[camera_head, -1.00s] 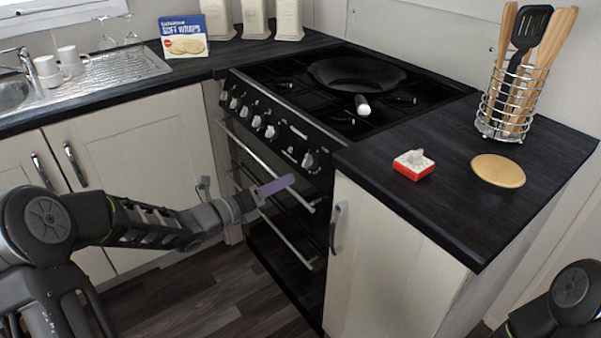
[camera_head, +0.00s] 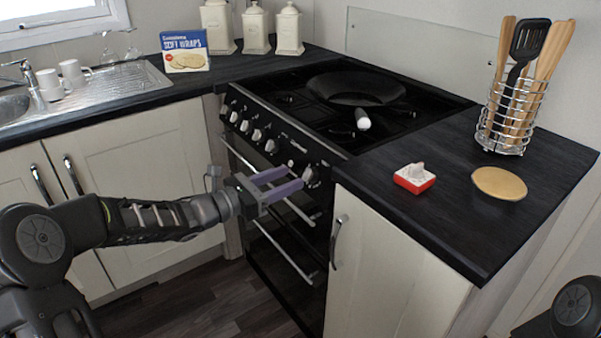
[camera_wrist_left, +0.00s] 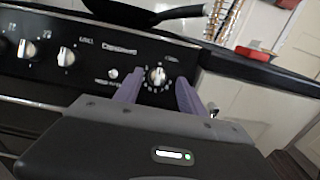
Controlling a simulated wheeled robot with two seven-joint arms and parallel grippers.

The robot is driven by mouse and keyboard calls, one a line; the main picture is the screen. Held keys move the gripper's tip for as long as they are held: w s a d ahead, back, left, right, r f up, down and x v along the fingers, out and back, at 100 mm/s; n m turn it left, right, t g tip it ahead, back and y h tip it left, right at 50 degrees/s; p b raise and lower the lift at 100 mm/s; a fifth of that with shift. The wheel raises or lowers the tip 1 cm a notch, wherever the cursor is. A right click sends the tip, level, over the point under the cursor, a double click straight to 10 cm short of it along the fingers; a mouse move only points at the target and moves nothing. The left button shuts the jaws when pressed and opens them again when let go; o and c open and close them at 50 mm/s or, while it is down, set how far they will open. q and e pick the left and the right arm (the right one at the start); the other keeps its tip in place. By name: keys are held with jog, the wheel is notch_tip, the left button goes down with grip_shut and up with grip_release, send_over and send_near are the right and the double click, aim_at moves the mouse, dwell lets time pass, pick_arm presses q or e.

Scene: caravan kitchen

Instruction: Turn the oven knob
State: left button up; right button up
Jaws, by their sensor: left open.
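The oven (camera_head: 290,200) is black, with a row of white and silver knobs along its sloped front panel. The rightmost knob (camera_head: 312,176) stands apart from the others, near the panel's right end. My left gripper (camera_head: 294,178) is open, its purple fingers pointing at this knob, with the tips just short of it or beside it. In the left wrist view this knob (camera_wrist_left: 157,76) appears between the two fingertips, its pointer roughly upright. I cannot tell whether the fingers touch it. My right gripper is out of view; only part of my right arm shows at the lower right.
A black pan (camera_head: 357,84) sits on the hob. The right counter (camera_head: 440,205) holds a red and white block (camera_head: 414,178), a round tan disc (camera_head: 499,183) and a wire utensil holder (camera_head: 512,117). Oven door handles (camera_head: 290,250) lie below the gripper.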

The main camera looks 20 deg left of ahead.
aim_at(306, 171)
pick_arm(q)
jog(key=shift+x, duration=2.3)
jog(key=shift+c, duration=0.2)
grip_shut()
